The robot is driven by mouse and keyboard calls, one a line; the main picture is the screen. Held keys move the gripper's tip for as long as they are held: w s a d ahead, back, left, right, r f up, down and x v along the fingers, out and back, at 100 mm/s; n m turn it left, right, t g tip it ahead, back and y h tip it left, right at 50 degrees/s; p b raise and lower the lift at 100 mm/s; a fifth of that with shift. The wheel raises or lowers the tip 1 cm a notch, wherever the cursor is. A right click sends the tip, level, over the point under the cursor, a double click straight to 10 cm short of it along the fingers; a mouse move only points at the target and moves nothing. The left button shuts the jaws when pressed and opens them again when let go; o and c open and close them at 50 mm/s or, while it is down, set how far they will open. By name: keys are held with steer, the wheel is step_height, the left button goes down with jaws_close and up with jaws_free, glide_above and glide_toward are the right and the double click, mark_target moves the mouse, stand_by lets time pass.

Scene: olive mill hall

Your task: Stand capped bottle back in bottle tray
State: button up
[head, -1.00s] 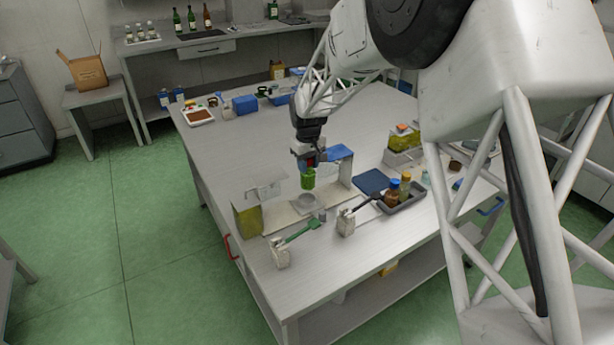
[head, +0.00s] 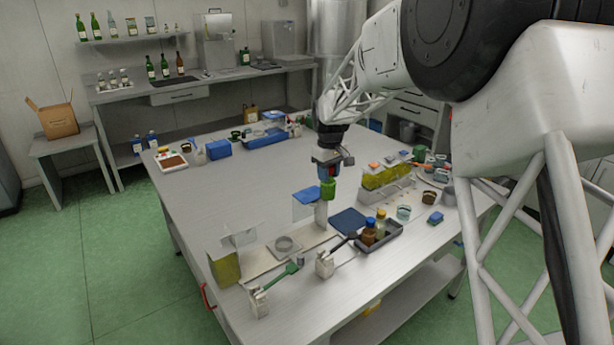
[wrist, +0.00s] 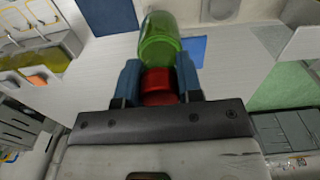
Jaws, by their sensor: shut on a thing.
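My gripper (head: 327,165) is shut on the red cap (wrist: 158,88) of a green bottle (head: 328,189). The bottle hangs below the jaws, above the table. In the wrist view the green bottle body (wrist: 160,42) extends away from the jaws, with the red cap between the two blue fingers (wrist: 158,76). A dark grey bottle tray (head: 393,230) sits to the right and nearer the front. It holds a brown bottle with a blue cap (head: 369,232) and a yellowish bottle with a yellow cap (head: 381,225).
A dark blue pad (head: 348,220) lies left of the tray. A pale board with a round grey piece (head: 284,245) stands left of it. Two white stands, one with a green handle (head: 283,276), are at the front. A clear rack with yellow-green contents (head: 385,178) is behind the tray.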

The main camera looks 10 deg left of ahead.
steer(key=w+d+f+m, duration=0.1)
steer(key=w+d+f, duration=0.1)
steer(key=d, duration=0.6)
steer(key=w+d+f+m, duration=0.1)
steer(key=w+d+f, duration=0.1)
steer(key=d, duration=0.5)
steer(key=w+d+f+m, duration=0.2)
steer(key=w+d, duration=0.1)
steer(key=d, duration=0.5)
steer(key=shift+n, duration=0.3)
steer(key=f, duration=0.1)
steer(key=w+f, duration=0.1)
steer(key=f, duration=0.2)
steer(key=shift+w+f, duration=0.2)
steer(key=shift+w, duration=0.05)
steer(key=shift+f, duration=0.2)
steer(key=shift+f, duration=1.8)
steer(key=shift+f, duration=0.85)
steer(key=shift+f, duration=0.25)
steer(key=shift+f, duration=0.5)
